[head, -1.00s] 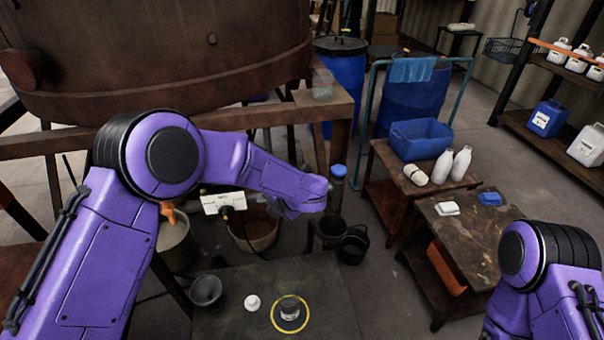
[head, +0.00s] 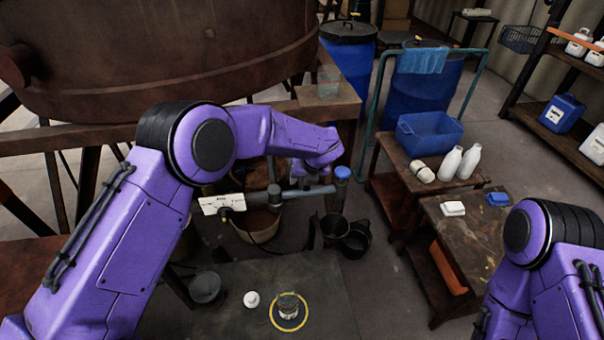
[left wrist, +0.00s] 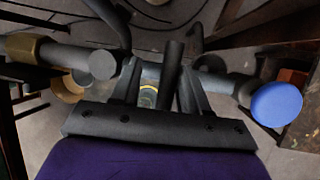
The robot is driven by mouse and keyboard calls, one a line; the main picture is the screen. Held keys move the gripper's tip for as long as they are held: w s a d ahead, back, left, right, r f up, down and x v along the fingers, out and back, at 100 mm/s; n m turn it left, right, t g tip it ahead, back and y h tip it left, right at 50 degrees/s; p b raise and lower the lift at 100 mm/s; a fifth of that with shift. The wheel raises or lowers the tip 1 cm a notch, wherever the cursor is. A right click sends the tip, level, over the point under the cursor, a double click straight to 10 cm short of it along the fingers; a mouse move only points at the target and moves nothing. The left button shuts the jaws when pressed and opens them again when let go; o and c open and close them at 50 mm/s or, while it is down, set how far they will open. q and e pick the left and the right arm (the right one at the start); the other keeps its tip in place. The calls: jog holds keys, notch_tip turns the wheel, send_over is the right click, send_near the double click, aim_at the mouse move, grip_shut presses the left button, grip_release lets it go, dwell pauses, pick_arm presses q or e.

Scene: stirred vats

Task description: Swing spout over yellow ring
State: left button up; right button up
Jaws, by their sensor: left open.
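The yellow ring (head: 289,327) lies on the low dark table, around a small jar (head: 288,304). The spout is above and behind the ring in the head view. My left gripper (head: 308,186) is at the spout, near the capped end. Its fingers (left wrist: 160,82) are open, with a dark upright post between them. Contact cannot be told. My right gripper is out of view.
The low table (head: 235,320) also bears a white knob-like piece (head: 251,299) and a grey cup (head: 205,288). Dark buckets (head: 356,238) stand on the floor behind it. The rusty vat (head: 160,70) fills the upper left. Benches with bottles (head: 450,164) stand at the right.

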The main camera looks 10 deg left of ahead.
pick_arm(q)
jog(key=shift+w+a+f, duration=0.15)
jog(key=shift+f, duration=0.15)
jog(key=w+f, duration=0.2)
jog(key=w, duration=0.1)
jog(key=shift+a+f, duration=0.15)
jog(key=shift+f, duration=0.05)
jog(key=shift+s+r, duration=0.1)
jog(key=c, duration=0.5)
jog(key=shift+s+r, duration=0.25)
grip_shut()
jog(key=shift+w, duration=0.1)
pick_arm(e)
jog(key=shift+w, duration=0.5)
pick_arm(q)
jog(key=shift+f, duration=0.1)
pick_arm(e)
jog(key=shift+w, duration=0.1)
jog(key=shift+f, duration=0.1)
